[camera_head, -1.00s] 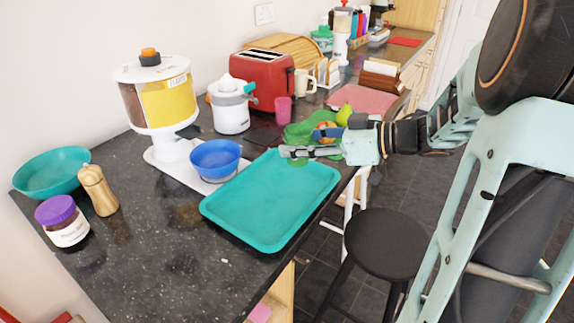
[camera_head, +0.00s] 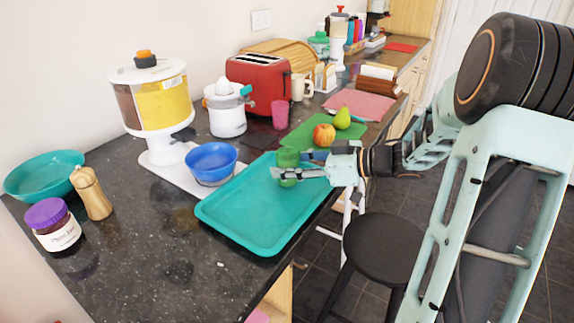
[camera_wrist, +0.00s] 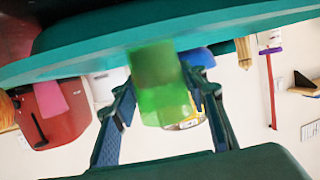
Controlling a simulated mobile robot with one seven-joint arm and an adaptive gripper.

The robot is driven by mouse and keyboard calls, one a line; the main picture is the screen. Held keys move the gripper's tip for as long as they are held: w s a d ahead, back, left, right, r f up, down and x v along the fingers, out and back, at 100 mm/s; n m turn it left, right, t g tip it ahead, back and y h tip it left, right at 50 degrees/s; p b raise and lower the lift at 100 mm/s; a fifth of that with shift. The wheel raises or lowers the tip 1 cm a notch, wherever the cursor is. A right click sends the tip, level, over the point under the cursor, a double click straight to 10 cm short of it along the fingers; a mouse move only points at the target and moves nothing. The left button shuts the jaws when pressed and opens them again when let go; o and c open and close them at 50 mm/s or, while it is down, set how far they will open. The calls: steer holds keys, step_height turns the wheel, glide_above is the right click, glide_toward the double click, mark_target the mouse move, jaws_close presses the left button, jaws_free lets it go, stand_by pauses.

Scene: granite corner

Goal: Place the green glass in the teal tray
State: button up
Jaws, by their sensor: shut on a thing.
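The green glass (camera_head: 287,158) is between the fingers of my gripper (camera_head: 290,172), which is shut on it. In the wrist view the glass (camera_wrist: 163,90) is see-through green and sits between both fingers of my gripper (camera_wrist: 160,85). The teal tray (camera_head: 245,215) lies flat on the dark counter and is otherwise empty. The glass appears over the tray's far right part in the head view. I cannot tell whether it touches the tray. The tray (camera_wrist: 90,48) also shows in the wrist view, behind the glass.
A blue bowl (camera_head: 211,163) stands close to the tray's left side. A green board (camera_head: 305,135) with an apple (camera_head: 324,133) and a pear (camera_head: 342,118) lies behind my gripper. A pink cup (camera_head: 281,114) stands farther back. A black stool (camera_head: 384,246) is beside the counter.

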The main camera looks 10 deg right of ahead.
steer(key=o, duration=1.3)
steer(key=shift+f, duration=0.1)
steer(key=shift+c, duration=0.2)
steer(key=p+v, duration=0.2)
steer(key=v, duration=1)
